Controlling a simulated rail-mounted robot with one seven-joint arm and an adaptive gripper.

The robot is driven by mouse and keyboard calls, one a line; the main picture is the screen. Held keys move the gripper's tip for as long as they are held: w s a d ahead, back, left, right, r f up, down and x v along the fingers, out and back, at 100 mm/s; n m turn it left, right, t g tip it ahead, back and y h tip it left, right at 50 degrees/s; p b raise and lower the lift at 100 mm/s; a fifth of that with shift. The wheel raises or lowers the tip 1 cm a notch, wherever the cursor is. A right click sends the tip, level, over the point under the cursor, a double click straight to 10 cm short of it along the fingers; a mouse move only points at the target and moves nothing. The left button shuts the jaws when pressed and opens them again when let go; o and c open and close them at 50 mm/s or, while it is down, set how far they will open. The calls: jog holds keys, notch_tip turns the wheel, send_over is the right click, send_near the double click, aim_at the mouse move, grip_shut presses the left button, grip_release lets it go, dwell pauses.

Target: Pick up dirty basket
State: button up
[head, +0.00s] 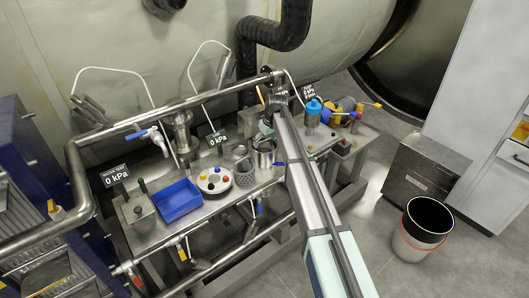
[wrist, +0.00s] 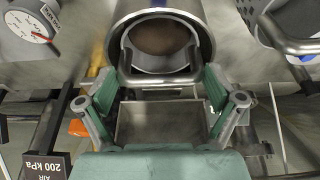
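My gripper (wrist: 160,88) has green-sided fingers spread apart, with nothing seen clamped between them. In the head view my gripper (head: 266,126) is over the back of the steel bench, partly hidden by my arm. In the wrist view a round steel vessel (wrist: 205,38) with a brownish inside lies just beyond the fingertips; contact cannot be told. A perforated metal basket (head: 245,173) stands on the bench, left of a steel pot (head: 264,158). A perforated container (wrist: 298,18) with a bar handle shows at the wrist view's upper right. No label shows which basket is dirty.
A blue tray (head: 178,200) and a white round holder with coloured knobs (head: 213,181) sit left of the basket. A steel rail (head: 180,105) runs behind. A white bin (head: 422,232) stands on the floor.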

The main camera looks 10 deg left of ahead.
jog(key=c, duration=1)
jog(key=shift+r, duration=0.1)
